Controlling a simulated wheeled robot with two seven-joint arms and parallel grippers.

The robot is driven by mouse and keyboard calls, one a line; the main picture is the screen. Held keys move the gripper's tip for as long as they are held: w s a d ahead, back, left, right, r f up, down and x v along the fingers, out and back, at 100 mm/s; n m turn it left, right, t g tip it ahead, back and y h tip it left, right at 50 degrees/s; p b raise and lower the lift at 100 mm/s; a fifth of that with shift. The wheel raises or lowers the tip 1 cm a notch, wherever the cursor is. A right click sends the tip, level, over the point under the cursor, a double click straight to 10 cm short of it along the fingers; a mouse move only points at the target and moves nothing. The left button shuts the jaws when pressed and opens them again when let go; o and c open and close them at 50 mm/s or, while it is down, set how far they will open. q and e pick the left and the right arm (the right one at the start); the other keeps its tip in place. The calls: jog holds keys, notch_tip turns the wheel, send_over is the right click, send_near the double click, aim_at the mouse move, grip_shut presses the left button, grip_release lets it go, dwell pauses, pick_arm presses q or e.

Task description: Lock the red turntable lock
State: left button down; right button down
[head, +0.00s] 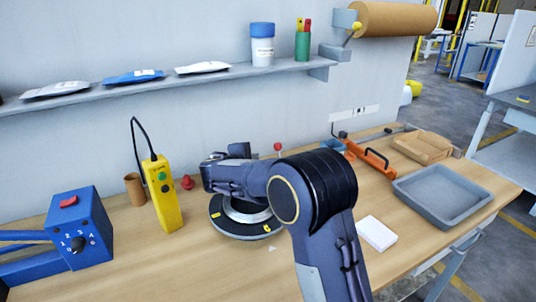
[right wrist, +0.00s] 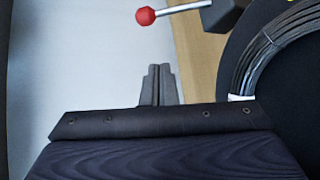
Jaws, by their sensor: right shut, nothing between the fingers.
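The red turntable lock (head: 278,146) shows in the head view as a red ball on a thin stem behind the turntable. In the right wrist view its red ball (right wrist: 146,16) sits on a silver rod running to a dark block. The dark round turntable (head: 235,228) is partly hidden by my right arm. A dark wire coil (right wrist: 262,55) shows at the right of the wrist view. My right gripper (right wrist: 158,84) is shut and empty, its fingertips below and apart from the red ball in that picture. In the head view its fingers are hidden. My left gripper is not in view.
A yellow control box (head: 163,195), red knob (head: 187,182) and blue dial box (head: 82,232) stand left of the turntable. To the right are a white block (head: 377,233), an orange-handled tool (head: 366,157) and a grey tray (head: 442,218). The front of the wooden table is clear.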

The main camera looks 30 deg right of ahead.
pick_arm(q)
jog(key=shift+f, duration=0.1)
pick_arm(e)
jog(key=shift+w+a+n+t, duration=0.4)
jog(key=shift+w+a, duration=0.3)
jog(key=shift+w, duration=0.1)
